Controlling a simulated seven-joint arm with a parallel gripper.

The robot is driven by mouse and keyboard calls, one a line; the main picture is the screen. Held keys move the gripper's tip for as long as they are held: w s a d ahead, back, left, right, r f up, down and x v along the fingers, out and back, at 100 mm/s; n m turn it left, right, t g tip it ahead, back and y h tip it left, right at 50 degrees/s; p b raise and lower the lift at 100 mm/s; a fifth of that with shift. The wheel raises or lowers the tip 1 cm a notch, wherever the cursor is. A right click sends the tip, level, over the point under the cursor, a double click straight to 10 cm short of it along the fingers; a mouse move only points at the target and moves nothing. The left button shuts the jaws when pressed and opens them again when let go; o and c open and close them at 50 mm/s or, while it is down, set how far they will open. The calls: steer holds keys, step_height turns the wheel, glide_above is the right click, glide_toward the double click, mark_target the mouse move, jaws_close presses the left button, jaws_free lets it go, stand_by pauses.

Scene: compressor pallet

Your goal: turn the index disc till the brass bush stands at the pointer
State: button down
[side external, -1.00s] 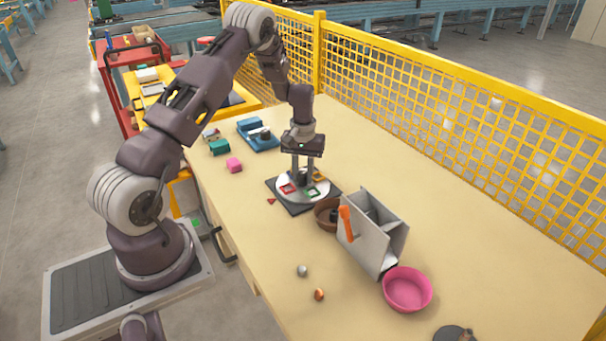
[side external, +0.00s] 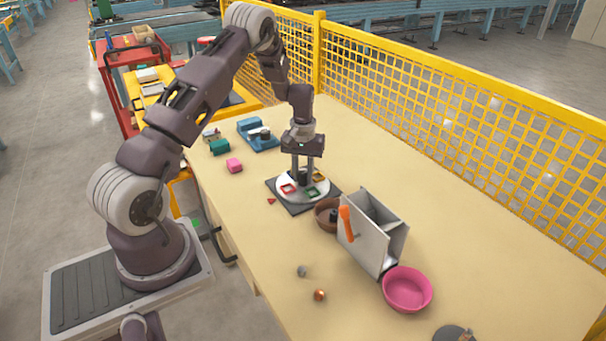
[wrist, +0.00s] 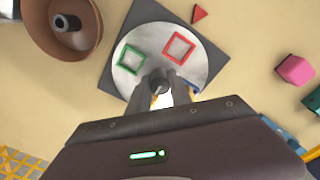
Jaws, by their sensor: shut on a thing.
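The pale round index disc (side external: 292,196) lies on a dark square base (side external: 296,208) on the table. Coloured square frames sit on it: red (wrist: 179,47), green (wrist: 131,56) and a yellow one (side external: 319,176) behind my fingers. A bit of blue (wrist: 195,88) shows beside a finger in the wrist view. My gripper (side external: 303,178) points down at the disc's middle and is shut on the dark centre knob (wrist: 155,82). A red triangle (wrist: 200,14) lies on the table just off the base, likely the pointer. I cannot make out a brass bush on the disc.
A brown bowl (side external: 322,222) holding a dark cylinder stands close to the base, beside a grey box (side external: 362,238) with an orange handle. A pink bowl (side external: 407,291) and small round pieces lie nearer. Pink (side external: 234,165) and green (side external: 219,147) blocks lie left; yellow mesh fence behind.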

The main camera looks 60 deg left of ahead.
steer(key=shift+n, duration=2.3)
steer(key=shift+r+n, duration=0.1)
steer(key=shift+n, duration=5.8)
steer(key=shift+w+n, duration=0.1)
steer(key=shift+n, duration=0.7)
steer(key=c, duration=1.5)
jaws_free()
steer(key=shift+o, duration=0.2)
